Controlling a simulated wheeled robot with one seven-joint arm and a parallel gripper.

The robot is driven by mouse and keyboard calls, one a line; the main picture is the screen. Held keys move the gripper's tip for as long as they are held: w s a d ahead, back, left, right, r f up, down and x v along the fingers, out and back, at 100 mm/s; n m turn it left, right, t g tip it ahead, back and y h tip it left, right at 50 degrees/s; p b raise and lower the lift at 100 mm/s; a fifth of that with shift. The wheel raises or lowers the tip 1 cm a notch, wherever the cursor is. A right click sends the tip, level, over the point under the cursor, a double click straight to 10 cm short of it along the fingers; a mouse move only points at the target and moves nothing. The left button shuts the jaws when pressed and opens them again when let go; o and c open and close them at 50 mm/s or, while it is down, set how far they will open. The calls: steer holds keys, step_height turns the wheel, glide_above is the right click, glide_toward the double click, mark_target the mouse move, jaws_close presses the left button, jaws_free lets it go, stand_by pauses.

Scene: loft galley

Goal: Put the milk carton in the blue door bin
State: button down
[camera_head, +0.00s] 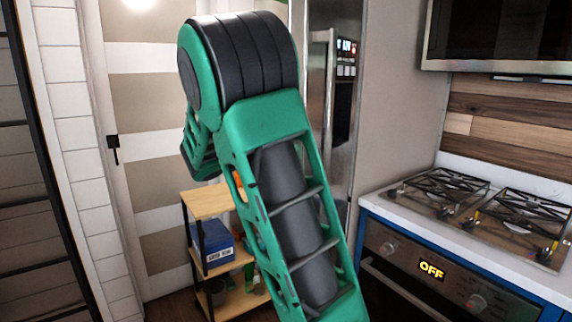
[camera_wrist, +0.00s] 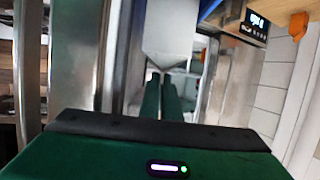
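A white carton with a sloped, gable-like end, which looks like the milk carton (camera_wrist: 168,28), is at the top middle of the wrist view. Its narrow end points down the picture at my gripper. The two green fingers of my gripper (camera_wrist: 162,76) are close together, with their tips at that narrow end, and look shut on it. A blue upright strip (camera_wrist: 134,40) runs just left of the carton; I cannot tell whether it is the blue door bin. The head view shows neither my gripper nor the carton; my arm covers its middle.
In the head view, a wooden shelf rack (camera_head: 207,203) holds a blue box (camera_head: 212,248) with a label. A steel-fronted tall appliance (camera_head: 319,95) stands behind my arm. A stove (camera_head: 480,215) over an oven with an OFF display is at the right. A panelled door (camera_head: 140,95) is at the left.

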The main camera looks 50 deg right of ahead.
steer(key=c, duration=2)
jaws_free()
steer(key=shift+a, duration=0.1)
steer(key=v, duration=1.2)
steer(key=shift+s, duration=0.1)
